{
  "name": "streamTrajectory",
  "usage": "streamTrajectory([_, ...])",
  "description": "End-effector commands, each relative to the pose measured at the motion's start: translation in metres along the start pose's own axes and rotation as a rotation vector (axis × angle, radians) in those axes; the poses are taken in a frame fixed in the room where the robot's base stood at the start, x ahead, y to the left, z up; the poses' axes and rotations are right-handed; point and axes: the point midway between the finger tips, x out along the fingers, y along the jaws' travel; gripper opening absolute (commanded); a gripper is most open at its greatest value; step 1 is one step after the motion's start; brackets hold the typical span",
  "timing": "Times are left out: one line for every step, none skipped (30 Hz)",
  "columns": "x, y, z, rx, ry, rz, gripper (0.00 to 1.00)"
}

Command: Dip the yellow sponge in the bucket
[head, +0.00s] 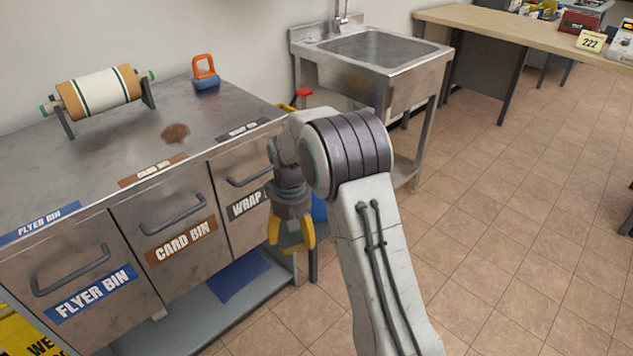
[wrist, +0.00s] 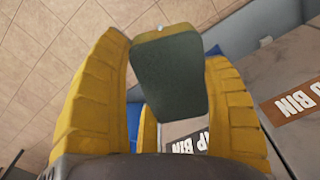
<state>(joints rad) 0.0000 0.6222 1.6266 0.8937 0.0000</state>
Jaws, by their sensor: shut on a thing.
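My gripper (head: 291,247) hangs in front of the steel counter's right end, fingers pointing down. In the wrist view its two yellow fingers (wrist: 165,90) are closed on a sponge (wrist: 168,75), which shows a dark green face and a yellowish edge. A blue thing (head: 319,207) shows just behind and right of my gripper, mostly hidden by my arm. Blue also shows behind the left finger in the wrist view (wrist: 133,122). I cannot tell for sure that it is the bucket.
The steel counter (head: 110,160) has drawers labelled FLYER BIN, CARD BIN and WRAP. A paper roll (head: 100,93) and a blue weight-like thing with an orange handle (head: 206,75) stand on it. A steel sink (head: 370,50) is behind my arm.

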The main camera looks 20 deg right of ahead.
Motion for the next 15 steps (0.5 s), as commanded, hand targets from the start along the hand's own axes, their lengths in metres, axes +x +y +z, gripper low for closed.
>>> streamTrajectory([0.007,0.0,0.0,0.0,-0.001,0.0,0.47])
streamTrajectory([0.009,0.0,0.0,0.0,-0.001,0.0,0.47])
streamTrajectory([0.011,0.0,0.0,0.0,-0.001,0.0,0.47])
streamTrajectory([0.014,0.0,0.0,0.0,-0.001,0.0,0.47])
streamTrajectory([0.016,0.0,0.0,0.0,0.0,0.0,0.47])
streamTrajectory([0.018,0.0,0.0,0.0,0.0,0.0,0.47])
streamTrajectory([0.02,0.0,0.0,0.0,0.0,0.0,0.47])
streamTrajectory([0.022,0.0,0.0,0.0,0.0,0.0,0.47])
streamTrajectory([0.025,0.0,0.0,0.0,0.0,0.0,0.47])
streamTrajectory([0.027,0.0,0.0,0.0,0.0,0.0,0.47])
streamTrajectory([0.029,0.0,0.0,0.0,0.0,0.0,0.47])
streamTrajectory([0.032,0.0,0.0,0.0,0.0,0.0,0.47])
streamTrajectory([0.034,0.0,0.0,0.0,0.0,0.0,0.47])
streamTrajectory([0.036,0.0,0.0,0.0,0.0,0.0,0.47])
streamTrajectory([0.039,0.0,0.0,0.0,0.0,0.0,0.47])
